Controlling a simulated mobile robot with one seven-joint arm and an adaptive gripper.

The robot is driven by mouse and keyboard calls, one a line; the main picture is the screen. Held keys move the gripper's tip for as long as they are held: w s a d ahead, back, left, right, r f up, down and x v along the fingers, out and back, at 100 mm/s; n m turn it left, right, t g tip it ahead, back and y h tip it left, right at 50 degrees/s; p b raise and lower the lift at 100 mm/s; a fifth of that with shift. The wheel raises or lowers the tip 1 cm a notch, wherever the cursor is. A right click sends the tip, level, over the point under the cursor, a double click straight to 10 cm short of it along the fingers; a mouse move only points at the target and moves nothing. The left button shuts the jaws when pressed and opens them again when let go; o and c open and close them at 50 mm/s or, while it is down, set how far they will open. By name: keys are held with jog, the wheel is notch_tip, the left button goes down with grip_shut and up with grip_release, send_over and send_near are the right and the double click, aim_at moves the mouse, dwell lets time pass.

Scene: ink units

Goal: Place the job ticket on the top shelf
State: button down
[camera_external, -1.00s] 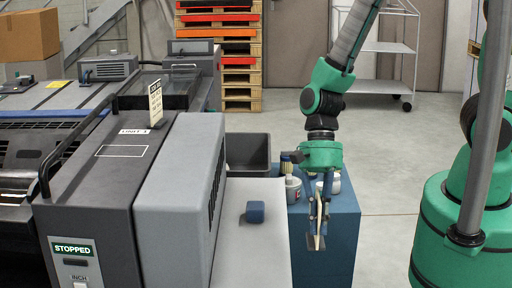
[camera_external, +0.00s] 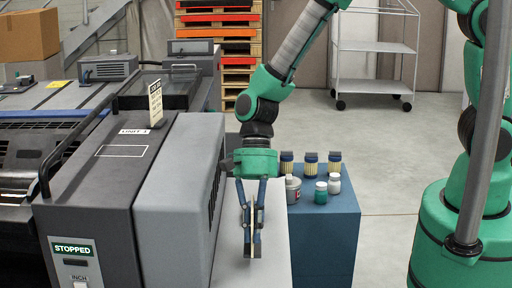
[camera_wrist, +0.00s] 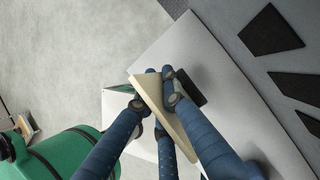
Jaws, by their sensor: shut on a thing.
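My gripper (camera_external: 252,246) points down over the light grey worktop beside the press. It is shut on a thin, flat cream piece (camera_external: 252,217), which also shows between the fingers in the wrist view (camera_wrist: 172,115). No print shows on this piece, so I cannot tell whether it is the job ticket. A cream card with dark lettering (camera_external: 155,103) stands upright on top of the press unit. A white wheeled rack (camera_external: 375,47) stands at the back; its top shelf (camera_external: 380,11) is near the upper picture edge.
The grey worktop (camera_external: 268,270) lies under my gripper. A dark block (camera_wrist: 188,88) sits on it, close to the fingers. The press housing (camera_external: 180,190) rises close on the left. Open floor (camera_external: 400,150) lies before the rack.

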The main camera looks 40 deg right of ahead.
aim_at(254, 253)
jog(key=shift+f+b, duration=0.7)
jog(key=shift+f, duration=1.05)
jog(key=shift+f, duration=0.1)
jog(key=c, duration=1.8)
grip_release()
jog(key=shift+c, duration=0.2)
jog(key=p+v, duration=0.3)
jog(key=v, duration=0.9)
